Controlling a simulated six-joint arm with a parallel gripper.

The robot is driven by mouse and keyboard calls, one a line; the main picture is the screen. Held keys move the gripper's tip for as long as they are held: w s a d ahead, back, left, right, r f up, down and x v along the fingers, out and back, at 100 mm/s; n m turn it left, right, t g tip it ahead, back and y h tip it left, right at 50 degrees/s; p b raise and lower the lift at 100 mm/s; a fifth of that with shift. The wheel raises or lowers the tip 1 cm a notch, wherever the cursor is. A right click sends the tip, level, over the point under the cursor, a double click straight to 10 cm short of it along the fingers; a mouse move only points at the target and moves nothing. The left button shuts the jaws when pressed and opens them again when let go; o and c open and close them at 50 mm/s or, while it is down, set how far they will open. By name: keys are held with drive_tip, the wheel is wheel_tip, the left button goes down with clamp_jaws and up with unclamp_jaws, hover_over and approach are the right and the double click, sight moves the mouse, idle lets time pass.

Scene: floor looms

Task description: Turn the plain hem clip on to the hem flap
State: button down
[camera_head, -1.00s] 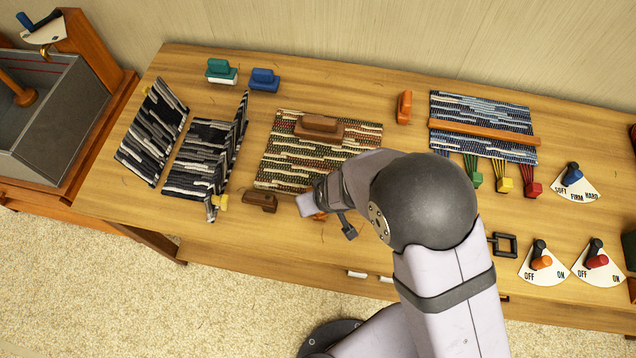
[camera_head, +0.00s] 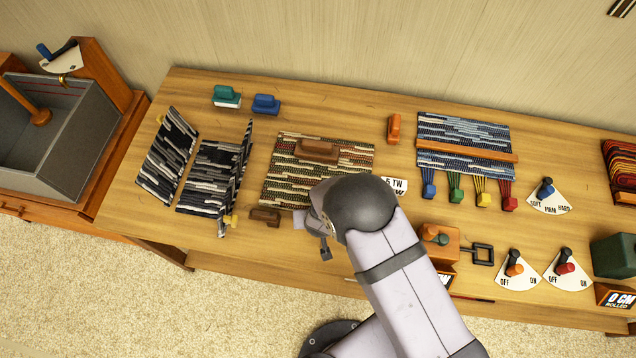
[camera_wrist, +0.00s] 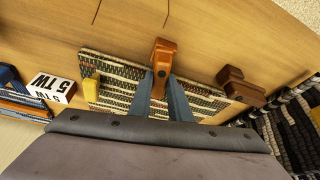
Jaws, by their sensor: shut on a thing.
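The clip in my gripper is plain orange-brown wood (camera_wrist: 163,60) with a dark pivot dot. It lies at the table-front edge of a striped woven mat (camera_wrist: 120,72), partly over that edge; I cannot tell how far it is turned. My gripper (camera_wrist: 162,88) is shut on it, with a grey finger on each side. A yellow clip (camera_wrist: 91,90) sits at the same mat's edge, to the left in the wrist view. In the head view the mat (camera_head: 285,185) is partly behind my arm, which hides the held clip. The hem flap is not clearly distinguishable.
A dark brown block (camera_head: 264,216) lies close left of my gripper; it also shows in the wrist view (camera_wrist: 240,86). A brown block (camera_head: 317,150) rests on the mat. Dark striped panels (camera_head: 208,175) stand at left. An orange lever box (camera_head: 437,243) stands at right.

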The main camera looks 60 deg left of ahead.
drive_tip(key=shift+w+a+r+m+t, duration=0.1)
drive_tip(key=shift+m+t, duration=0.1)
drive_tip(key=shift+m, duration=0.3)
drive_tip(key=shift+w+a+r+m+t, duration=0.1)
drive_tip(key=shift+m+t, duration=0.1)
drive_tip(key=shift+m, duration=0.3)
drive_tip(key=shift+d+m, duration=0.1)
drive_tip(key=shift+m, duration=0.2)
drive_tip(key=c, duration=1.7)
unclamp_jaws()
drive_tip(key=shift+o, duration=0.3)
drive_tip(key=shift+d+f, duration=0.1)
drive_tip(key=shift+f, duration=0.05)
drive_tip(key=shift+s, duration=0.1)
drive_tip(key=shift+b+v, duration=0.4)
drive_tip(key=shift+v, duration=3.25)
